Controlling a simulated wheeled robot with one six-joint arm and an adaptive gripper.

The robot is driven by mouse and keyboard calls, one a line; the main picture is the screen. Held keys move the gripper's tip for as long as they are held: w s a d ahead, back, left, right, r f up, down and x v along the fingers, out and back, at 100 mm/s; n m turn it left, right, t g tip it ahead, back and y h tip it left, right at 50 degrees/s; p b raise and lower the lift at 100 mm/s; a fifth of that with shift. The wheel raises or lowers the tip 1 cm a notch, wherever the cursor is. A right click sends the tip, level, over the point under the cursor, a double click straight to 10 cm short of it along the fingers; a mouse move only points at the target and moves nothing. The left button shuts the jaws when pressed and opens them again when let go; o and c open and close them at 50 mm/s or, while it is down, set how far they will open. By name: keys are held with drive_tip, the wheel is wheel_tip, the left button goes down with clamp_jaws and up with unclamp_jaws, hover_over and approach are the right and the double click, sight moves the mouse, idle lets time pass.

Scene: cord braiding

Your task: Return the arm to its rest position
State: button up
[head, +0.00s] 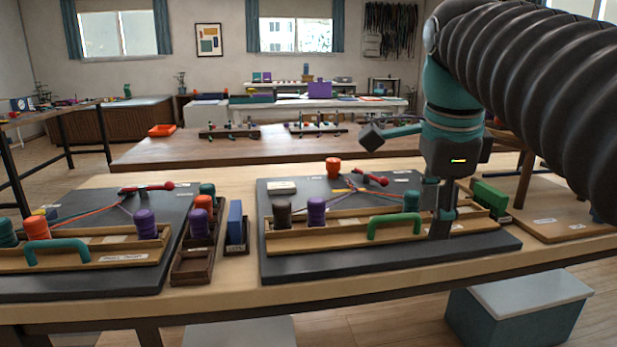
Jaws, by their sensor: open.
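My gripper (442,215) hangs from my arm at the right of the head view, over the right part of the right braiding board (330,262). Its fingers point down near a teal bobbin (411,201) and a green handle (394,224); I cannot tell whether they touch anything. It is open, with no object seen in it.
A second board (80,285) with bobbins and a teal handle (57,250) lies to the left. Between the boards stand a bobbin tray (190,266) and a blue block (235,222). Green blocks (491,197) stand right of my gripper. A long table (220,152) lies behind.

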drive_tip(key=s+f+n+t, duration=0.1)
drive_tip(key=s+f+n, duration=0.2)
drive_tip(key=f+n, duration=0.3)
drive_tip(key=s+a+f+n+t, duration=0.1)
drive_tip(key=s+f+n, duration=0.2)
drive_tip(key=f+n, duration=0.3)
drive_tip(key=s+f+n+t, duration=0.1)
drive_tip(key=s+f+n, duration=0.3)
drive_tip(key=f, duration=0.7)
drive_tip(key=n, duration=0.2)
drive_tip(key=shift+a+f+n+y, duration=0.2)
drive_tip(key=shift+f+n+y, duration=0.2)
